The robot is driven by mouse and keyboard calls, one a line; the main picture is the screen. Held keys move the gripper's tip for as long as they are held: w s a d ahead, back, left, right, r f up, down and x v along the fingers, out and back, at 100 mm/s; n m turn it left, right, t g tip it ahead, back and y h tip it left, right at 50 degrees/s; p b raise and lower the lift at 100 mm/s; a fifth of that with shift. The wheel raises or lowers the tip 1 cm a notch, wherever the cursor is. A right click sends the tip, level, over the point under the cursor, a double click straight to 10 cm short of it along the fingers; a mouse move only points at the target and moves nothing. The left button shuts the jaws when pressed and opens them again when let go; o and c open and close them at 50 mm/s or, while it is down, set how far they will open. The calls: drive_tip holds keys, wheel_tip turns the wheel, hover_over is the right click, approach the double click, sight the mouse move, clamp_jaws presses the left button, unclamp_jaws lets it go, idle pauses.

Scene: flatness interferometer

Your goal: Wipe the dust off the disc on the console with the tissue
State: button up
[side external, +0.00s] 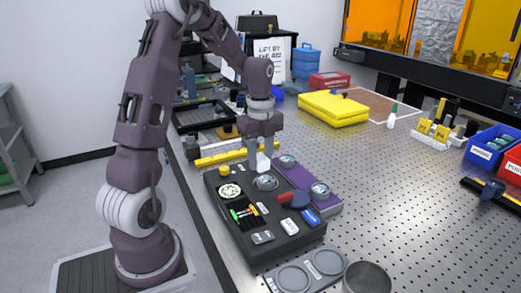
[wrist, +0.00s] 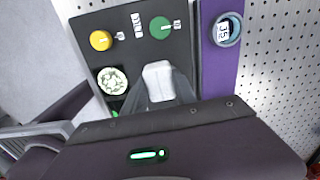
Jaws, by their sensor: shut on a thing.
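My gripper (side external: 263,150) is shut on a white tissue (side external: 262,163), which sticks out below the fingertips. In the wrist view the tissue (wrist: 158,78) shows as a white wad between the fingers, over the dark console (wrist: 125,62). In the side view a grey round disc (side external: 265,183) sits in the console (side external: 300,243), just below and in front of the tissue. I cannot tell whether the tissue touches the disc. Dust on the disc is too small to make out. In the wrist view the disc is hidden behind the gripper and tissue.
A purple panel (side external: 303,177) with round gauges lies alongside.

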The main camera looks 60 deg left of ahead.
sight(269, 181)
drive_tip(key=shift+f, duration=0.6)
drive_tip(key=shift+d+f, duration=0.15)
clamp_jaws()
drive_tip(key=shift+w+d+f, duration=0.1)
drive_tip(key=shift+d+f, duration=0.15)
drive_tip(key=shift+d, duration=0.6)
drive_tip(key=shift+d+r, duration=0.15)
drive_tip(key=shift+d, duration=0.2)
drive_tip(key=shift+w+d, duration=0.15)
drive_tip(key=shift+d, duration=1)
drive_tip(key=shift+a, duration=0.45)
drive_tip(key=shift+s+a, duration=0.2)
drive_tip(key=shift+a, duration=1.3)
drive_tip(key=shift+a+r, duration=0.1)
drive_tip(key=shift+a, duration=0.55)
drive_tip(key=shift+s+d+r, duration=0.1)
drive_tip(key=shift+r, duration=3.8)
drive_tip(key=shift+f, duration=0.15)
